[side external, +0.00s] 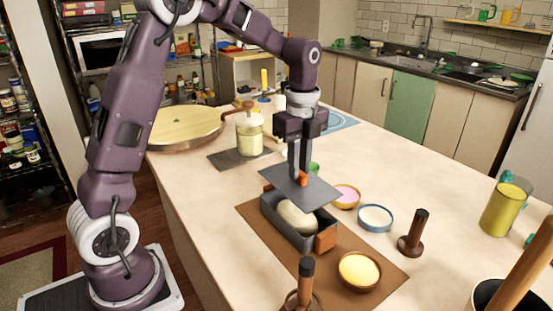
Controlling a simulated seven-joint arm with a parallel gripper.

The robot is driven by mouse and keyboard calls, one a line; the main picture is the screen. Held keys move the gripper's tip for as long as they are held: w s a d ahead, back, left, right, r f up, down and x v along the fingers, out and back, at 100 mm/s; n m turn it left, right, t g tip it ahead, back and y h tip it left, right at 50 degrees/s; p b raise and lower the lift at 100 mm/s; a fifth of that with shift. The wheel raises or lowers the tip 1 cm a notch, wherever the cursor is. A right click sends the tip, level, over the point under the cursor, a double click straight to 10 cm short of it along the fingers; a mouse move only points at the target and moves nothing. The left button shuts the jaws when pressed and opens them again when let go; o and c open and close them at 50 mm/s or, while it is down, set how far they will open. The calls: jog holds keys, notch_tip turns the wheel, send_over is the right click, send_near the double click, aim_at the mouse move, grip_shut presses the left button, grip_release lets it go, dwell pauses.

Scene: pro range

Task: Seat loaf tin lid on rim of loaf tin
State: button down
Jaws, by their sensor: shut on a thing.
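The loaf tin (290,233) is a dark grey box with orange-brown end handles, standing on a brown mat (386,272). A pale loaf of dough (296,220) shows inside it. The loaf tin lid (306,190) is a flat grey plate with a small orange knob. My gripper (301,178) points down and is shut on the lid's knob. The lid is above the tin, apart from the rim at the near side, where the dough shows. It looks turned relative to the tin and covers its far part. The far rim is mostly hidden.
Bowls with pink (346,196), white (375,217) and yellow (359,271) contents stand right of the tin. A brown-handled tool (414,232) stands further right. A jar (250,133) and a round wooden board (188,127) are behind left. The counter's right middle is clear.

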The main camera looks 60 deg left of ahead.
jog(key=shift+f, duration=0.1)
jog(key=shift+f, duration=3.3)
jog(key=shift+f, duration=0.25)
jog(key=c, duration=1.6)
grip_release()
jog(key=shift+c, duration=0.2)
jog(key=shift+r, duration=0.1)
jog(key=shift+r, duration=2.4)
jog(key=shift+o, duration=0.2)
